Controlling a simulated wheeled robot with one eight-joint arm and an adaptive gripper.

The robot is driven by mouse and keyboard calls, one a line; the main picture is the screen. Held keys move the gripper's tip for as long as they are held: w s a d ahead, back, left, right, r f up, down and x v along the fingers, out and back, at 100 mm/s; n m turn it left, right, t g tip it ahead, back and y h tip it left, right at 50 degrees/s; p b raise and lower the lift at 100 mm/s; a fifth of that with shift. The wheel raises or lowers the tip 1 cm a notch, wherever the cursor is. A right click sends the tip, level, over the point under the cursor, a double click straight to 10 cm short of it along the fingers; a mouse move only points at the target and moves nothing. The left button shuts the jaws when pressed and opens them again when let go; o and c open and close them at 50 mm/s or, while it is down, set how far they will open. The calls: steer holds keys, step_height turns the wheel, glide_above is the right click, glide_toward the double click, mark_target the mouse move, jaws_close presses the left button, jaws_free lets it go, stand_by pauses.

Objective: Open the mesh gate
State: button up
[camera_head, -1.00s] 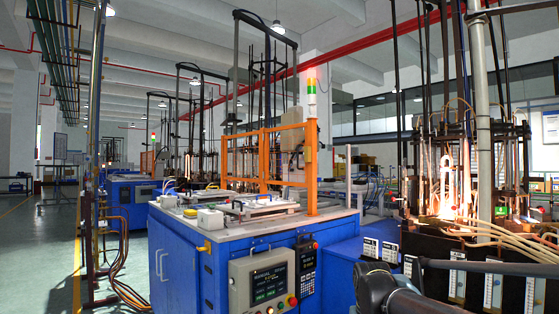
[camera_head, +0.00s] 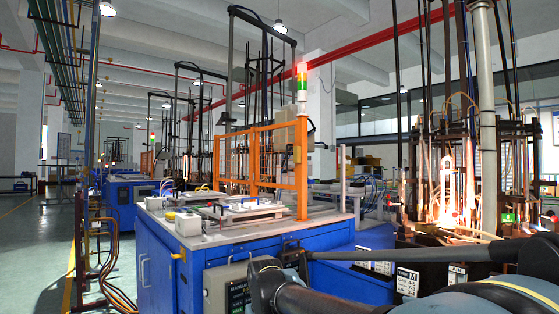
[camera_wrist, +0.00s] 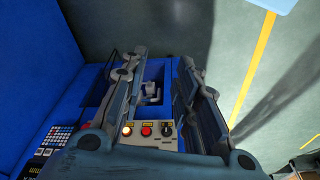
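The mesh gate (camera_head: 258,128) has an orange frame with two panels and stands on the grey-white top of a blue machine, in the middle of the head view. The panels look shut, side by side in one line. My gripper (camera_wrist: 160,60) is open and empty in the wrist view, with a clear gap between its two fingers. Beyond and between the fingers are a blue machine face and a row of buttons. The gate does not show in the wrist view.
The blue machine (camera_head: 160,262) has a control panel (camera_head: 232,285), partly covered by my arm. Lit buttons (camera_wrist: 146,130) lie close below the fingers in the wrist view. A glowing burner station (camera_head: 447,205) stands at the right. Open floor (camera_head: 45,270) lies at the left.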

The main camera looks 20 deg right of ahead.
steer(key=w+d+r+n+h, duration=0.3)
steer(key=w+d+r, duration=0.1)
steer(key=w+r, duration=0.7)
steer(key=w+d+r+n+h, duration=0.3)
steer(key=w+d+r+n, duration=0.15)
steer(key=w+r, duration=0.6)
steer(key=w+d+r+n+h, duration=0.25)
steer(key=w+d+r, duration=0.25)
steer(key=w+r, duration=0.6)
steer(key=n+h, duration=0.9)
steer(key=n, duration=0.1)
glide_toward(287, 156)
steer(key=shift+t, duration=0.3)
steer(key=d, duration=0.3)
steer(key=w+d, duration=0.1)
steer(key=d, duration=0.2)
steer(key=w+d, duration=0.1)
steer(key=d, duration=0.3)
